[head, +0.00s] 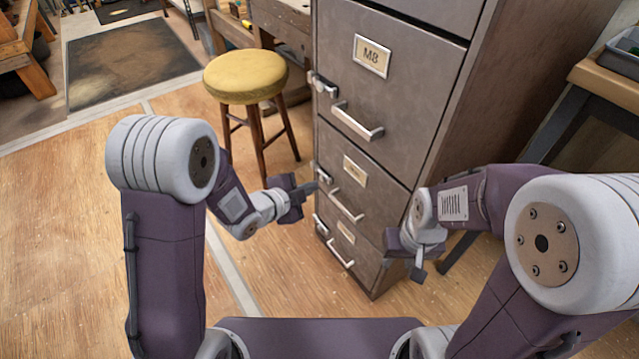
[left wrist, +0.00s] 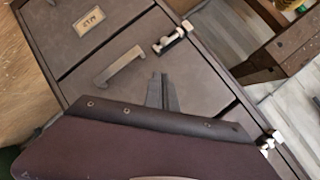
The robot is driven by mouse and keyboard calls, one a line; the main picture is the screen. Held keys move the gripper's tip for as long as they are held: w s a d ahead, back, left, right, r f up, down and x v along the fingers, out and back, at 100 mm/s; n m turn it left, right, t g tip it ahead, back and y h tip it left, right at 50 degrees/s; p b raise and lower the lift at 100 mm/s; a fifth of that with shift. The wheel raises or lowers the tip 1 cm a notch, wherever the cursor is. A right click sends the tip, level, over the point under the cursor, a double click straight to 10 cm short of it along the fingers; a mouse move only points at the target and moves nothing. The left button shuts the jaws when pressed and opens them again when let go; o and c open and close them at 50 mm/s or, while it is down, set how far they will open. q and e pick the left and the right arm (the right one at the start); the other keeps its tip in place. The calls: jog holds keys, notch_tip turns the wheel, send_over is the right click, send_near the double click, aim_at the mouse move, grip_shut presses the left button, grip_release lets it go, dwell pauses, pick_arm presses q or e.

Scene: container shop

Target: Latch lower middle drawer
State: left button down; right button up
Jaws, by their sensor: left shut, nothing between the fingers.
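The lower middle drawer (head: 375,190) of the grey cabinet looks closed in the head view, with a pale label and a metal handle (head: 347,206). Its small metal latch (head: 323,175) sits at the drawer's left edge; it also shows in the left wrist view (left wrist: 172,40). Whether it is fastened is too small to tell. My left gripper (head: 311,187) is shut and empty, just left of this latch. In the left wrist view its fingertips (left wrist: 162,80) are in front of the drawer face, between handle and latch; contact is unclear. My right gripper (head: 402,272) hangs beside the cabinet's lower right side.
The M8 drawer (head: 400,90) is above, with its own latch and handle. The bottom drawer (head: 360,258) is below. A yellow stool (head: 246,76) stands left of the cabinet, and a workbench (head: 604,85) at the right.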

aim_at(325, 173)
pick_arm(q)
jog(key=w+d+f+b, duration=0.1)
jog(key=w+f, duration=0.1)
jog(key=w+f+b, duration=0.1)
jog(key=w+f, duration=0.1)
jog(key=w+d+f+b, duration=0.1)
jog(key=w+b, duration=0.1)
jog(key=w, duration=0.1)
jog(key=shift+d+f, duration=0.35)
jog(key=shift+f, duration=0.05)
jog(key=shift+w+a+f, duration=0.1)
jog(key=shift+w+f, duration=0.05)
jog(key=shift+w, duration=0.1)
jog(key=shift+w+a, duration=0.1)
jog(key=shift+w+a+r+p, duration=0.2)
jog(key=shift+w+a+p, duration=0.3)
jog(key=shift+w, duration=0.15)
jog(key=shift+f, duration=0.15)
